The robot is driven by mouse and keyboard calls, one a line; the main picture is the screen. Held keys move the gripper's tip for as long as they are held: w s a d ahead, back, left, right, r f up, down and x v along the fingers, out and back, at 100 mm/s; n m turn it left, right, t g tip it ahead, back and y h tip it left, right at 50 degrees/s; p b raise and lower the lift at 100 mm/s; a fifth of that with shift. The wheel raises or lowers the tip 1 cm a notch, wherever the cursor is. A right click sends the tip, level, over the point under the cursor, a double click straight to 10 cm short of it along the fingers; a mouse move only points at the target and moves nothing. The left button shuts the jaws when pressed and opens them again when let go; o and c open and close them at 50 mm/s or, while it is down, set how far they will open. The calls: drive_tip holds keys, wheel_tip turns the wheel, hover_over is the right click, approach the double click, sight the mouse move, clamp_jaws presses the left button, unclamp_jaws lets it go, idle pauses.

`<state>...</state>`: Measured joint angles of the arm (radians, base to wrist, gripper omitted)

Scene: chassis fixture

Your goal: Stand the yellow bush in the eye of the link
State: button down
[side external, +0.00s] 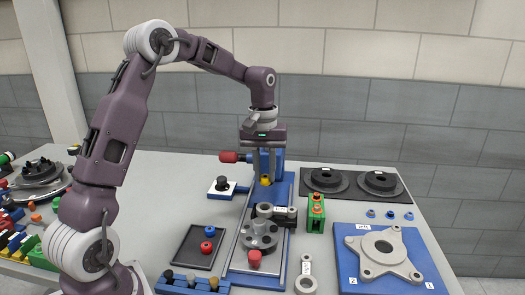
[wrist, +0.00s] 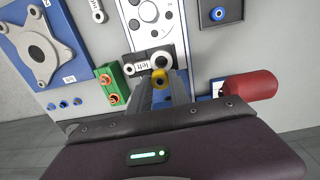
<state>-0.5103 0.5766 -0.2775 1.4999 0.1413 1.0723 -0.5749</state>
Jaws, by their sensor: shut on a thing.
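The yellow bush (side external: 266,180) is held between the fingertips of my gripper (side external: 265,172), which points down over the blue fixture. In the wrist view the bush (wrist: 160,78) shows a round dark hole in its top, between the two fingers (wrist: 161,84). In the wrist view the link's eye (wrist: 160,59) is just beyond the bush, apart in the picture. The bush's height above the fixture is hard to tell.
A green block with orange bushes (side external: 316,212) stands right of the link. A second, loose link (side external: 305,279) lies at the front. A red handle (side external: 229,157) juts out left of my gripper. A blue plate with a grey flange (side external: 345,262) is at right.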

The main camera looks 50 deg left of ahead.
sight(264, 184)
drive_tip(key=shift+f, duration=3.25)
drive_tip(key=shift+f, duration=0.15)
drive_tip(key=shift+f, duration=0.3)
drive_tip(key=shift+f, duration=0.4)
drive_tip(key=c, duration=1.5)
unclamp_jaws()
drive_tip(key=shift+r, duration=0.1)
drive_tip(key=shift+r, duration=1.4)
drive_tip(key=o, duration=0.5)
